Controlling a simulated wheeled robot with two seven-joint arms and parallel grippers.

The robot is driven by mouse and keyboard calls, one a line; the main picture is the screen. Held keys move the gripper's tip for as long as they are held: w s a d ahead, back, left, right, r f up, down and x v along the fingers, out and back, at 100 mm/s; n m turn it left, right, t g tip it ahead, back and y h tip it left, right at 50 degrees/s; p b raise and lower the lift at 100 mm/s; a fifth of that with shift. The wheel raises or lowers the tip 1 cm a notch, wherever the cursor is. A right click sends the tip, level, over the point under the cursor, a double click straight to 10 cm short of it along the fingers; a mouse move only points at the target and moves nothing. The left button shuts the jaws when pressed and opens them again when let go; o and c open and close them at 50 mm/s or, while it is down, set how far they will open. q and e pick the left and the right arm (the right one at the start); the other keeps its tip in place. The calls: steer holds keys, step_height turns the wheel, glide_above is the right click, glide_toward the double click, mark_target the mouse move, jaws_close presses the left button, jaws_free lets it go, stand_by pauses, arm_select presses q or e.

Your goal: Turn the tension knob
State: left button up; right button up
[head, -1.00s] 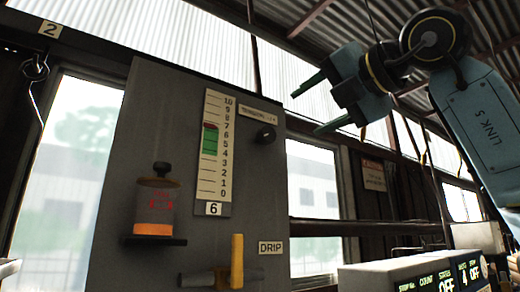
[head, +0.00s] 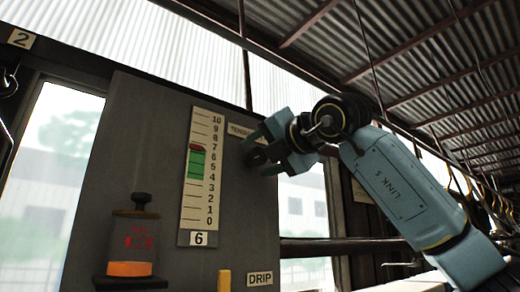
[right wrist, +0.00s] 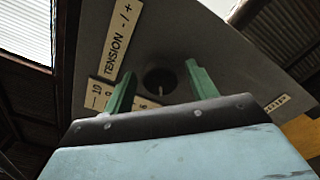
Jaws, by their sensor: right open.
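The tension knob (right wrist: 159,81) is a dark round knob with a pale mark, on the grey panel (head: 150,185). In the right wrist view it shows between the two green fingers of my right gripper (right wrist: 162,85), which is open. I cannot tell whether the fingers reach around it. In the head view my right gripper (head: 258,148) is at the panel's right edge, in front of the knob area. The tension label (right wrist: 122,43) is beside the knob. The scale (head: 202,170) has a green band with a red mark near 7. My left gripper is not in view.
A reservoir (head: 131,235) with an orange base stands on a small shelf at the panel's lower left. A yellow handle (head: 224,280) and a DRIP label (head: 260,279) are below the scale. Windows and a dark rail lie behind.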

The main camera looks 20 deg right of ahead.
steer(key=shift+w+a, duration=0.1)
steer(key=shift+w, duration=0.25)
steer(key=shift+c, duration=0.7)
steer(key=c, duration=0.8)
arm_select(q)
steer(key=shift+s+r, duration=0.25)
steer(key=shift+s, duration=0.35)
arm_select(e)
steer(key=n, duration=0.5)
steer(key=shift+s, duration=0.1)
steer(key=shift+c, duration=0.2)
steer(key=o, duration=1)
